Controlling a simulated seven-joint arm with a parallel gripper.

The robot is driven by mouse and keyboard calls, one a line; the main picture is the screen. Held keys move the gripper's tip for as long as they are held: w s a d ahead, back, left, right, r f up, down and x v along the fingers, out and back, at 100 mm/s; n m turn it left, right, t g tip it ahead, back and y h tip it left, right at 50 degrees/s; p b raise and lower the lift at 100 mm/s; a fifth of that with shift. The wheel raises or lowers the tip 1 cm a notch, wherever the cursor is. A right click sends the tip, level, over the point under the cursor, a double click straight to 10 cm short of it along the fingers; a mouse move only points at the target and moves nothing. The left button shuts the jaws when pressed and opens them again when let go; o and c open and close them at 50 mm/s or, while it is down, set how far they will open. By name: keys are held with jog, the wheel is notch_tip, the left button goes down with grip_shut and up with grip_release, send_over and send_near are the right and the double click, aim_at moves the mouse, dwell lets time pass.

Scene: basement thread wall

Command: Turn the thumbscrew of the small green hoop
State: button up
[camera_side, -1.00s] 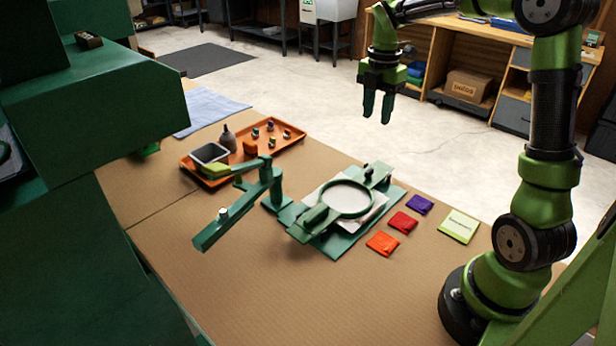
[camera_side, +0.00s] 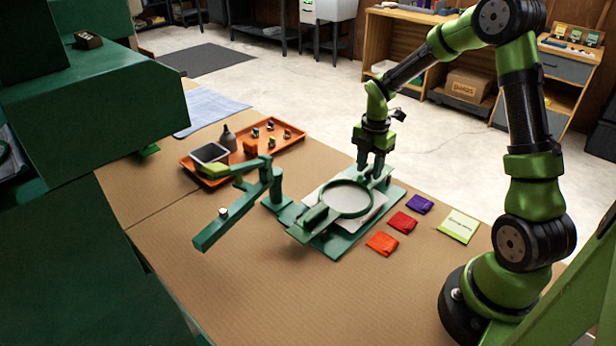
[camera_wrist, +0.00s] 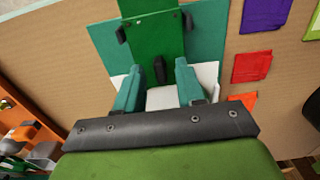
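The small green hoop (camera_side: 325,209) lies flat on a green fixture, with pale cloth inside its ring. In the wrist view a dark upright knob (camera_wrist: 159,72), which looks like the thumbscrew, stands between my fingertips. My gripper (camera_side: 373,178) points down at the hoop's far right side, and its fingers hide the knob in the side view. In the wrist view my gripper (camera_wrist: 158,80) is open, one finger on each side of the knob, with gaps visible. I cannot tell how far the fingertips are above the fixture.
Red (camera_side: 403,222), orange (camera_side: 382,243) and purple (camera_side: 419,204) packets and a pale green card (camera_side: 458,226) lie right of the fixture. A green swing arm (camera_side: 225,221) stands to its left. An orange tray (camera_side: 283,146) with small items is behind. The front table is clear.

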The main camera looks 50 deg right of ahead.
grip_shut()
